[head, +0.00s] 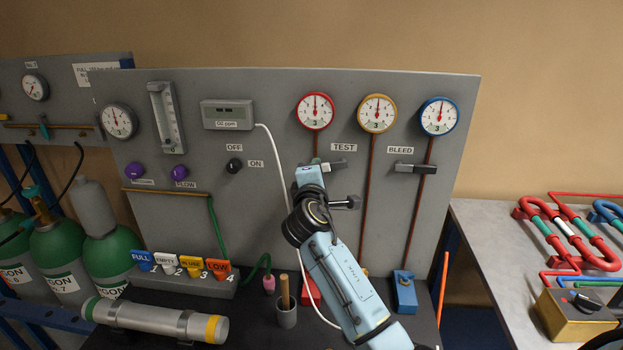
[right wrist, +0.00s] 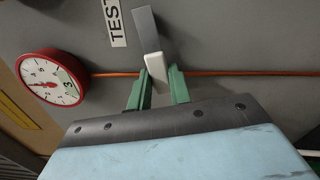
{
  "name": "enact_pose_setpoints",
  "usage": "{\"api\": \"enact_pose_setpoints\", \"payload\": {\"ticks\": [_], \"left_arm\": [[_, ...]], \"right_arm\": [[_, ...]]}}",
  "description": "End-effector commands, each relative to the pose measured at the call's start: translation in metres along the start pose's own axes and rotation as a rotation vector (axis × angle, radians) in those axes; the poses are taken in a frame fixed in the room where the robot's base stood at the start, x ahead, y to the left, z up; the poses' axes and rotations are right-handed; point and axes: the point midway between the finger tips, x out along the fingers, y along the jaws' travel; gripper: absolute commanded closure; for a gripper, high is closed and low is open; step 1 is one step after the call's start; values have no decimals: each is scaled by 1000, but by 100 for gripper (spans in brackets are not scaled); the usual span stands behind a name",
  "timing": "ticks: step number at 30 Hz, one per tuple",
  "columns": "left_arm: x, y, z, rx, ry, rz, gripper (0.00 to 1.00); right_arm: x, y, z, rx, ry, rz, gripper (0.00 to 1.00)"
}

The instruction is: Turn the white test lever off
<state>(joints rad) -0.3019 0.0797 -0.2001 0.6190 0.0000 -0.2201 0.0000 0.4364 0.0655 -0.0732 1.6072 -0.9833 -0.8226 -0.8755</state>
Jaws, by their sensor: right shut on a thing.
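The test lever shows in the right wrist view as a white block (right wrist: 154,67) on a flat grey bar (right wrist: 147,30), beside the TEST label. In the head view its grey bar (head: 343,163) sticks out to the right below the TEST label, lying about level. My right gripper (right wrist: 158,88) has its green fingers on either side of the white block and is shut on it. In the head view my right gripper (head: 318,168) reaches up to the panel and hides part of the lever. My left gripper is not in view.
The bleed lever (head: 415,168) sits to the right on the same grey panel (head: 455,120). Red (head: 316,111), yellow (head: 377,114) and blue (head: 438,116) gauges are above. A grey cup (head: 286,316) and a cylinder (head: 155,320) are on the dark bench left of my right arm.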

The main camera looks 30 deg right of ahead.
Motion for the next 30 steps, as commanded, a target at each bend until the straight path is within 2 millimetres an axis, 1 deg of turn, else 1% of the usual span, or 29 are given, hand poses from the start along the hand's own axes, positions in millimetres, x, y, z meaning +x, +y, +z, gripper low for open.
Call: {"api": "enact_pose_setpoints", "payload": {"ticks": [6, 12, 29, 30], "left_arm": [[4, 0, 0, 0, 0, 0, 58], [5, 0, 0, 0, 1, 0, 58], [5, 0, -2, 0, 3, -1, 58], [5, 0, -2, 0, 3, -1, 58]], "right_arm": [[0, 7, 0, 133, 1, -1, 100], [0, 11, 1, 202, 1, -1, 100], [0, 14, 1, 236, 2, -1, 100], [0, 14, 1, 236, 2, -1, 79]]}}
